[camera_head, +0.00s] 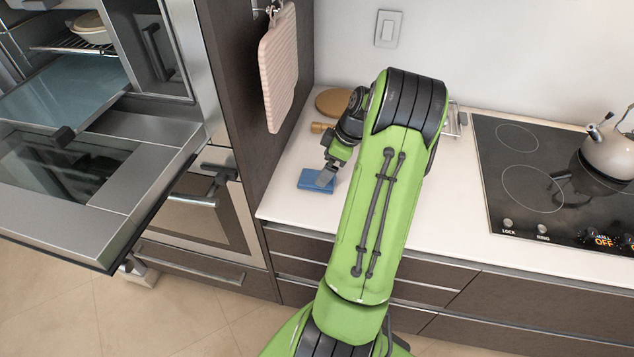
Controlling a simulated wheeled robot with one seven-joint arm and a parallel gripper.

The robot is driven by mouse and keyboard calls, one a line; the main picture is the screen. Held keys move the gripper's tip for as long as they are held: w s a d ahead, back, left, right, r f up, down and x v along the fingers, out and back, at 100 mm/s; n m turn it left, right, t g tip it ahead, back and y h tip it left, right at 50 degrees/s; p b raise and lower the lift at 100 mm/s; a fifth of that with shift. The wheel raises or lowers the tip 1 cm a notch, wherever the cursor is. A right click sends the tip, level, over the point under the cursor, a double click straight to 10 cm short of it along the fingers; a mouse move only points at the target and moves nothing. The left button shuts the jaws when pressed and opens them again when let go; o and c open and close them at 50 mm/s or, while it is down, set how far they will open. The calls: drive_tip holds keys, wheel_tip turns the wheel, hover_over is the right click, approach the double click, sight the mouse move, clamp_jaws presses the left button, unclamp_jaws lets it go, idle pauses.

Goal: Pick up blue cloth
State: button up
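The blue cloth (309,180) is a small, flat, folded rectangle on the white countertop, near its front left corner. My gripper (326,181) is at the right part of the cloth, pointing down, with its fingertips over or against it. The fingers overlap in this view, so I cannot tell whether they are open or shut, or whether they touch the cloth. My green arm reaches in from the bottom and hides part of the counter to the right.
Open oven doors (75,175) jut out at the left. A pink cloth (279,68) hangs on the dark cabinet side. A round wooden board (334,101) lies behind my gripper. A cooktop (520,190) with a kettle (608,152) is at the right. Bare counter lies in front.

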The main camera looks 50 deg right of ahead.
drive_tip(key=x, duration=0.5)
drive_tip(key=shift+w+f+b, duration=0.15)
drive_tip(key=shift+f+b, duration=0.1)
drive_tip(key=shift+b, duration=0.05)
drive_tip(key=shift+f+b, duration=0.15)
drive_tip(key=shift+b, duration=0.15)
drive_tip(key=shift+c, duration=0.3)
drive_tip(key=c, duration=1.1)
drive_tip(key=shift+o, duration=0.2)
drive_tip(key=shift+r+p, duration=0.35)
drive_tip(key=shift+p, duration=0.1)
wheel_tip(320, 180, up, 10)
drive_tip(key=p, duration=0.1)
